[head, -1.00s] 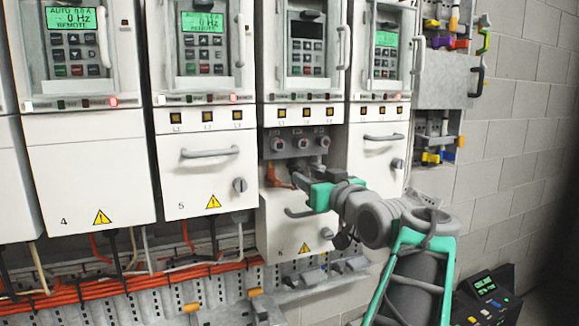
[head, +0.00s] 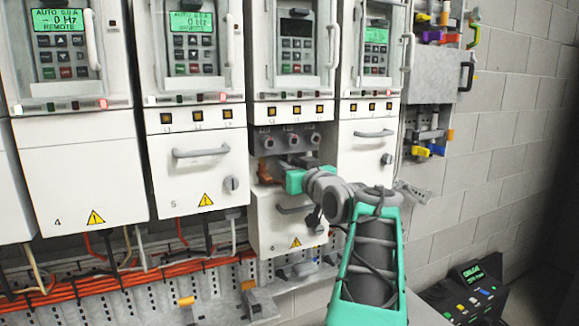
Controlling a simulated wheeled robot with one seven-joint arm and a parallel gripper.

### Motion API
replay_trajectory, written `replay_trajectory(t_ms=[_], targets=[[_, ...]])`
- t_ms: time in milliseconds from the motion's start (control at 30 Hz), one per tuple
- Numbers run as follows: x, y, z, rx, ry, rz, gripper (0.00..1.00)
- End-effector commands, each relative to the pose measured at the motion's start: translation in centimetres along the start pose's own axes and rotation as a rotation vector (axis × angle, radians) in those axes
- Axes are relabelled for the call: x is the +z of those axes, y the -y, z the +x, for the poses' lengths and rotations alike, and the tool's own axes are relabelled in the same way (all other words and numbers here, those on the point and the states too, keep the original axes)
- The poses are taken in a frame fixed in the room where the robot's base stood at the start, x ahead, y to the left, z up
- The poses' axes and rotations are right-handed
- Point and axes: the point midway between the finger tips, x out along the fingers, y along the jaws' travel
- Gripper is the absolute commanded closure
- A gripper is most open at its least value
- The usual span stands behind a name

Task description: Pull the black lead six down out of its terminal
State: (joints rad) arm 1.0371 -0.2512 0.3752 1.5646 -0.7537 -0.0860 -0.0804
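Drive six is the third unit, with a dark display, and its front cover (head: 285,222) hangs lowered. Above the cover is an open terminal bay (head: 290,140) with several round terminals. My gripper (head: 284,165) reaches into this bay, just below the terminals, from the right. Its green part and wrist hide much of the bay. The fingertips are small and dark, so I cannot tell if they are open or touching anything. An orange-brown piece (head: 266,173) shows left of the gripper. I cannot make out the black lead of drive six; it may be behind the gripper.
Drive five's closed cover (head: 198,172) stands to the left, and another closed cover (head: 366,150) to the right. Orange cables (head: 130,284) run along a tray below. A grey plate (head: 430,75) juts at the right wall. A black device (head: 470,290) sits at lower right.

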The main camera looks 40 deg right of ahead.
Motion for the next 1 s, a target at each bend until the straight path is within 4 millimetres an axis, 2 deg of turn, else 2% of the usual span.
replay_trajectory(t_ms=[67, 300, 1000], targets=[[-0.01, 0.03, 0.0, -0.001, 0.0, 0.0, 0.8], [-0.02, 0.05, 0.0, -0.001, 0.0, 0.0, 1.0], [-0.03, 0.05, -0.01, -0.001, 0.0, 0.0, 1.0]])
